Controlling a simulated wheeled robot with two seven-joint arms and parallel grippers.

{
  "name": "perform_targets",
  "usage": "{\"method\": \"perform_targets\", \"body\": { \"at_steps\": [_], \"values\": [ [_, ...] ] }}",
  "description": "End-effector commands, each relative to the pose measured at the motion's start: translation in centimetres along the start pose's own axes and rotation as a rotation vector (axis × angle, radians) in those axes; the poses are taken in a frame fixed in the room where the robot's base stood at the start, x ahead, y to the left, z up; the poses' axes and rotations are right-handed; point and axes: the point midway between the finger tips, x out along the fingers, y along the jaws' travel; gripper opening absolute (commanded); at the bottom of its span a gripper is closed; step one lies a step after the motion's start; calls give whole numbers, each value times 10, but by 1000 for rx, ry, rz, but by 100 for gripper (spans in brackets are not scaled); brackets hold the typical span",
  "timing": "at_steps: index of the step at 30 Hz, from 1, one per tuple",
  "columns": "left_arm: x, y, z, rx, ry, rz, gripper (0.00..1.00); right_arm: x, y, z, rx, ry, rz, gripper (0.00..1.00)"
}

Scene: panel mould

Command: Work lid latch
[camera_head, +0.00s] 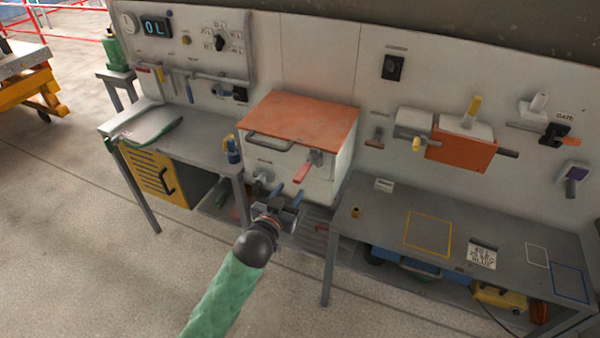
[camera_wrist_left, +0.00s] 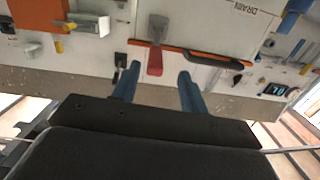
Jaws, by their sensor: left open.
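A white box (camera_head: 278,160) with an orange lid (camera_head: 305,118) stands between the two benches. A dark bar handle (camera_head: 268,142) runs along the lid's front edge. The latch (camera_head: 303,172), with a red grip, sits at the front right below the lid. In the left wrist view the latch (camera_wrist_left: 155,60) points toward me, its red end in the gap between the fingertips as seen. My left gripper (camera_head: 289,190) is open and empty, just in front of and below the latch. Its blue fingers (camera_wrist_left: 158,72) appear apart from it. My right gripper is not in view.
A grey bench (camera_head: 190,145) with a blue bottle (camera_head: 232,150) stands left, and another bench (camera_head: 380,220) stands right. The wall panel carries a valve (camera_head: 465,125) and an orange block (camera_head: 460,150). The floor in front is clear.

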Motion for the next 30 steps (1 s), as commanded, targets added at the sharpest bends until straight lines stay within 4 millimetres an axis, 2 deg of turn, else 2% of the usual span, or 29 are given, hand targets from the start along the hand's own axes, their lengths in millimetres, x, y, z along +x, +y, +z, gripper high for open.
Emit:
{"method": "perform_targets", "body": {
  "at_steps": [5, 8, 11, 21, 30],
  "values": [
    [0, 3, -12, -35, 62, 19, 44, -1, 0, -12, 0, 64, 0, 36],
    [4, 3, -13, -49, 62, 20, 44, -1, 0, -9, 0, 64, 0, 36],
    [12, 3, -16, -50, 62, 19, 44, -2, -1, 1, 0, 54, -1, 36],
    [57, 4, -18, -50, 59, 19, 44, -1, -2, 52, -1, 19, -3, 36],
    [76, 5, -17, -50, 60, 19, 44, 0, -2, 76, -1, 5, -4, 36]
  ]
}}
